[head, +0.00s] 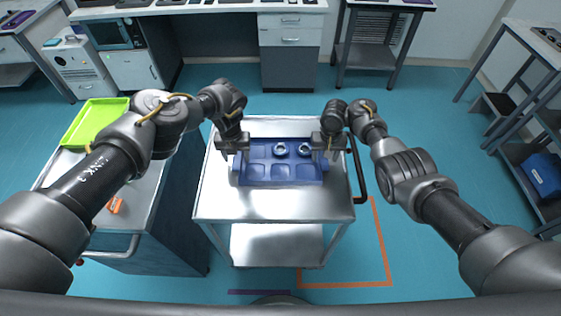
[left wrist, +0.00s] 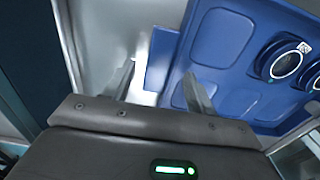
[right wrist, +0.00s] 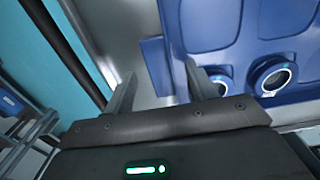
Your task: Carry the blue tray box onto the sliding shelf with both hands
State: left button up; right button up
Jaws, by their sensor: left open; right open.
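The blue tray box (head: 280,174) lies flat on the top of a metal cart (head: 275,207). It has several shallow compartments, and two round parts (head: 281,149) sit in its far row. My left gripper (head: 233,152) is open at the tray's left end; in the left wrist view its fingers (left wrist: 162,88) stand either side of the tray's end handle (left wrist: 160,60). My right gripper (head: 328,150) is open at the right end; in the right wrist view its fingers (right wrist: 160,88) likewise straddle the handle (right wrist: 156,62). I cannot tell which surface is the sliding shelf.
A side cart with a green tray (head: 95,124) and an orange item (head: 115,205) stands at the left. A rack at the right holds a blue bin (head: 543,174). The cart's dark push handle (head: 359,172) is beside my right gripper.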

pick_arm(q)
jog(key=shift+w+f, duration=0.3)
jog(key=shift+f, duration=0.2)
pick_arm(e)
jog(key=shift+w+f, duration=0.35)
jog(key=shift+f, duration=0.25)
pick_arm(q)
jog(key=shift+s, duration=0.1)
pick_arm(e)
jog(key=shift+s+r, duration=0.1)
pick_arm(q)
jog(key=shift+r, duration=0.1)
jog(key=shift+c, duration=1.1)
pick_arm(e)
jog(key=shift+c, duration=1.1)
pick_arm(q)
jog(key=c, duration=1)
pick_arm(e)
jog(key=c, duration=1)
